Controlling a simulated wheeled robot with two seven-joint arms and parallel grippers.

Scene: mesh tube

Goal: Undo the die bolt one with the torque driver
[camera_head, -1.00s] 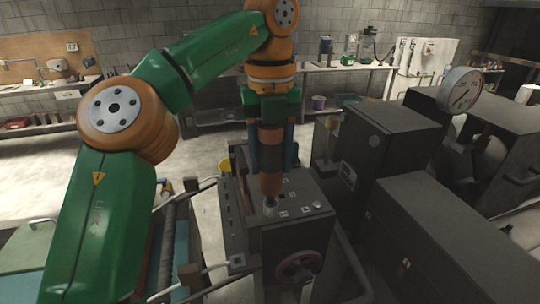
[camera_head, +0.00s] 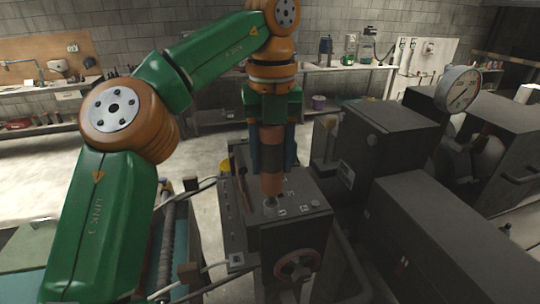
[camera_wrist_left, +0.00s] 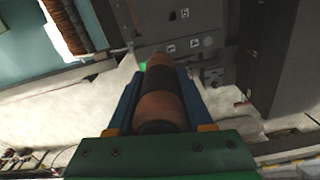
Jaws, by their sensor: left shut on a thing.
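My left gripper (camera_head: 272,166) points straight down over the dark grey machine block (camera_head: 290,241), its blue fingers shut on the torque driver (camera_head: 272,183). The driver is a thick brown-orange cylinder with a dark middle band, held upright. Its lower end meets or hovers just over a small metal piece on the block's top; I cannot tell whether they touch. Die bolt one cannot be made out separately under the driver. In the left wrist view the driver (camera_wrist_left: 161,100) lies between both blue fingers, pointing at the block's top. My right gripper is not in view.
A red-brown handwheel (camera_head: 297,265) sits on the block's front. Grey cabinets (camera_head: 390,140) and a dial gauge (camera_head: 457,88) stand at the right. A roller (camera_head: 168,240) is at the left. Pale floor (camera_head: 200,157) is open behind.

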